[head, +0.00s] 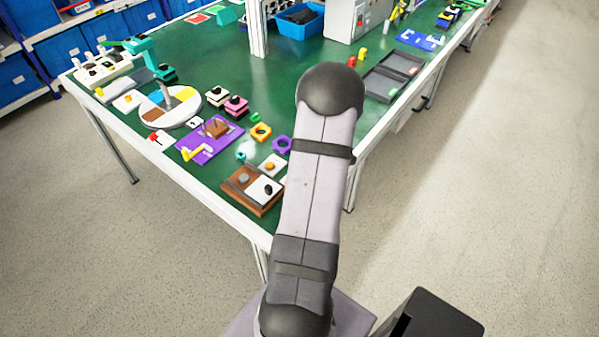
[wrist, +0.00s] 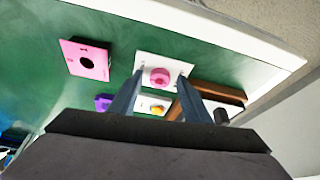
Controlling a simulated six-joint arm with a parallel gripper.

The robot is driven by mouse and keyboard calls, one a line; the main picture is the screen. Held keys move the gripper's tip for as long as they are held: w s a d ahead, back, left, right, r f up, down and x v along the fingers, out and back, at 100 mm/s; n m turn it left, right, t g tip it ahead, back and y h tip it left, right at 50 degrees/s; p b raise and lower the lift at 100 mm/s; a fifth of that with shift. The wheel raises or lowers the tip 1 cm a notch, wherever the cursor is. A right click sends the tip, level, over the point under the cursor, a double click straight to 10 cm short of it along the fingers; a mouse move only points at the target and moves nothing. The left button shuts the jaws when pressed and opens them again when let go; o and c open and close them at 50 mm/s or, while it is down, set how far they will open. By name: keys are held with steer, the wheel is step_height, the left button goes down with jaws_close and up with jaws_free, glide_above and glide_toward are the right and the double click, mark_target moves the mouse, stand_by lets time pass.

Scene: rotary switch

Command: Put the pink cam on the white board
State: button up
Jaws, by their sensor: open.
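The pink cam (wrist: 160,72) shows in the wrist view as a round pink piece over the white board (wrist: 143,62), seemingly resting on it. Whether it is fully seated cannot be told. My gripper (wrist: 161,76) is open, with one fingertip on each side of the cam in the picture. The fingers look apart from the cam, and their exact height above the board is unclear. In the head view, my arm hides the gripper, and I cannot make out the cam and this board there.
In the wrist view, a pink plate (wrist: 75,50) with a dark hole lies to the left. Below the white board are a yellow piece (wrist: 156,108) and a purple piece (wrist: 102,101). A brown board (head: 240,194) lies close to the right finger. The table edge is near.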

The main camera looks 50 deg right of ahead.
steer(key=shift+r, duration=0.15)
steer(key=shift+r+p, duration=0.2)
steer(key=shift+p, duration=0.1)
steer(key=b+v, duration=0.2)
steer(key=v, duration=0.9)
steer(key=shift+s+r, duration=0.25)
steer(key=shift+r, duration=0.05)
steer(key=w+a+g+y, duration=0.1)
steer(key=w+a, duration=0.2)
steer(key=a, duration=0.7)
steer(key=w+a+g, duration=0.2)
steer(key=w+a, duration=0.1)
steer(key=a, duration=0.7)
steer(key=s+a+f, duration=0.1)
steer(key=s+a, duration=0.1)
steer(key=a, duration=0.3)
steer(key=s+a+f+m+g+h, duration=0.1)
steer(key=s+a, duration=0.2)
steer(key=a, duration=0.3)
steer(key=s+a+f, duration=0.1)
steer(key=s+a, duration=0.1)
steer(key=a, duration=0.4)
steer(key=shift+h, duration=0.3)
steer(key=shift+s+a, duration=0.1)
steer(key=shift+a, duration=0.05)
